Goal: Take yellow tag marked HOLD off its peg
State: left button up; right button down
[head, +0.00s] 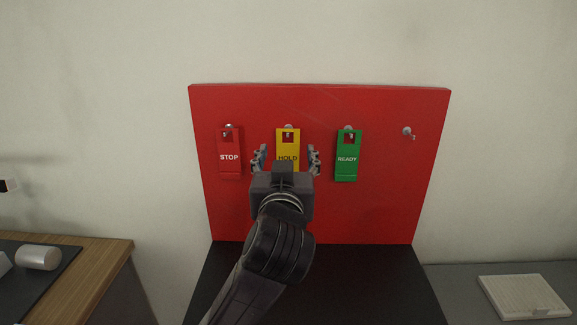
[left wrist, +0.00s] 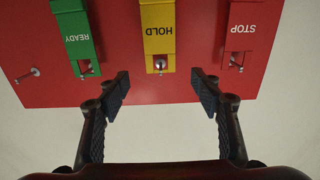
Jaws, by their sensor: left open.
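The yellow HOLD tag (head: 288,142) hangs on its peg in the middle of the red board, between two other tags. In the left wrist view the yellow tag (left wrist: 158,28) appears upside down, with its peg (left wrist: 160,65) through the slot. My left gripper (head: 286,158) is open, with one finger on each side of the yellow tag and gaps between them. In the left wrist view the open fingers (left wrist: 160,92) are apart, with nothing between their tips. The gripper body hides the tag's lower end in the head view. My right gripper is not in view.
The red STOP tag (head: 229,157) hangs left and the green READY tag (head: 347,158) right, both close to the fingers. A bare peg (head: 408,132) is at the far right of the red board (head: 380,215). A wooden counter (head: 98,262) stands at left.

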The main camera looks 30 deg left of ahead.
aim_at(285, 151)
pick_arm(q)
jog(key=p+x, duration=0.1)
jog(key=x, duration=0.2)
jog(key=p+x, duration=0.1)
jog(key=x, duration=0.3)
jog(key=shift+r+p, duration=0.2)
jog(key=shift+p, duration=0.2)
jog(key=c, duration=1)
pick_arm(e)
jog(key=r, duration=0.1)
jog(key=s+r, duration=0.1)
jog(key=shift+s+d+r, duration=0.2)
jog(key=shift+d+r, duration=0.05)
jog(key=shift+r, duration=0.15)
